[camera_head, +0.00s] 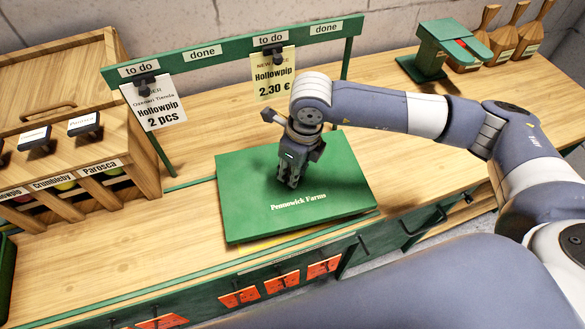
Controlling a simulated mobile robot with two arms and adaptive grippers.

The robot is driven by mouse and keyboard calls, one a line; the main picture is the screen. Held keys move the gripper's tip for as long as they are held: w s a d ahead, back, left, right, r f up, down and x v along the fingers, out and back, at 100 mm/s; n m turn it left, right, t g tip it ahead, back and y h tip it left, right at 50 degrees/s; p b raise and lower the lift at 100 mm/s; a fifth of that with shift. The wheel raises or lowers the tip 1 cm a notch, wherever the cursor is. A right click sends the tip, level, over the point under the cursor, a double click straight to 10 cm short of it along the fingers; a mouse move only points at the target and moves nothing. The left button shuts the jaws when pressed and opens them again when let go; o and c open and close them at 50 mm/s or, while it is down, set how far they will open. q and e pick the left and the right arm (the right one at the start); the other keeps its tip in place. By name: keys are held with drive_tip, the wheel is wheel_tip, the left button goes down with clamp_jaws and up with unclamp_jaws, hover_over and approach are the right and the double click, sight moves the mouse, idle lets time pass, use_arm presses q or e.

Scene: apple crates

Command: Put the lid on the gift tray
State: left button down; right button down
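The green lid (325,188), lettered "Pennowick Farms", is a flat rectangle at the middle of the wooden counter, near its front edge. My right gripper (288,184) points down at the middle of the lid. Its fingers are close together and appear shut on a part of the lid that they hide. No separate gift tray shows; what lies under the lid is hidden, and I cannot tell whether the lid rests on something or hangs just above it. My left gripper is not in view.
A green rail (228,50) with hanging price cards (274,73) stands behind the lid. A wooden bin rack (75,180) is at the left. A green stand (428,50) and wooden scoops (503,38) are at the back right. Counter is bare right of the lid.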

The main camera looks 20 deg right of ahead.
sight(299, 182)
drive_tip(key=shift+f, duration=0.2)
drive_tip(key=c, duration=1.4)
unclamp_jaws()
drive_tip(key=shift+r, duration=0.1)
drive_tip(key=shift+r, duration=0.15)
drive_tip(key=shift+r+p, duration=0.7)
drive_tip(key=shift+p, duration=0.35)
drive_tip(key=shift+d+r+b, duration=0.1)
drive_tip(key=shift+r+b, duration=0.5)
drive_tip(key=shift+b, duration=0.35)
wheel_tip(299, 182, up, 10)
drive_tip(key=s+d+b, duration=0.1)
drive_tip(key=b, duration=0.1)
drive_tip(key=shift+s, duration=0.15)
